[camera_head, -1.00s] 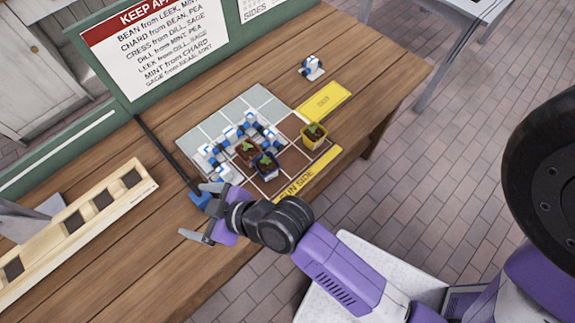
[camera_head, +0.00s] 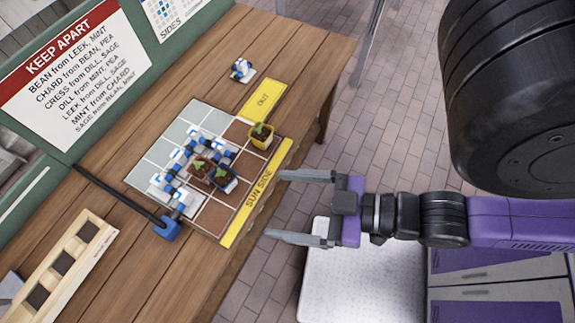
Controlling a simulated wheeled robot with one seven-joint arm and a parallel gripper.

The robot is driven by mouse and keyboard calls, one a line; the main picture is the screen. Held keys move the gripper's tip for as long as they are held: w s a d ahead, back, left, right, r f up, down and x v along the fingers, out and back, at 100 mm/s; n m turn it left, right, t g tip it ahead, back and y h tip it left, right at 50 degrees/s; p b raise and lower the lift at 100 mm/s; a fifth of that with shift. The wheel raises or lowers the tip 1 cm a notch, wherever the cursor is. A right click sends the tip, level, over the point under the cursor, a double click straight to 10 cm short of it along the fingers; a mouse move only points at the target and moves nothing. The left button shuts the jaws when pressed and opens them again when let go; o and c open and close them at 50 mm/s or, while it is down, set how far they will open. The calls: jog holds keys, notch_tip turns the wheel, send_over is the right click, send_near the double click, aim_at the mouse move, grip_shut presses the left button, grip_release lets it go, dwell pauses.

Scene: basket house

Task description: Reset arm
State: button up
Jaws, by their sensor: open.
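My gripper (camera_head: 305,207) is open and empty. Its two grey fingers point left, toward the yellow SUN SIDE strip (camera_head: 252,200) at the near edge of the table, and it appears to hang out past that edge. My arm runs back to the right from it. A gridded board (camera_head: 171,117) with grey-green and brown squares lies on the table to the left of the gripper. Several blue-and-white pieces (camera_head: 190,148) stand on it, along with a yellow pot (camera_head: 262,140) with a seedling, a brown pot (camera_head: 199,172) and a dark blue pot (camera_head: 223,181).
A wooden rack (camera_head: 62,265) with dark square holes lies at lower left. A blue-ended black rod (camera_head: 166,229) lies beside the board. A yellow plate (camera_head: 264,99) and a blue-and-white piece (camera_head: 242,70) are at the far end. A KEEP APART sign (camera_head: 75,75) stands behind. Brick floor lies right.

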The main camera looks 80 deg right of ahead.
jog(key=shift+f, duration=0.15)
notch_tip(320, 180, down, 7)
jog(key=b, duration=0.7)
jog(key=shift+f, duration=0.15)
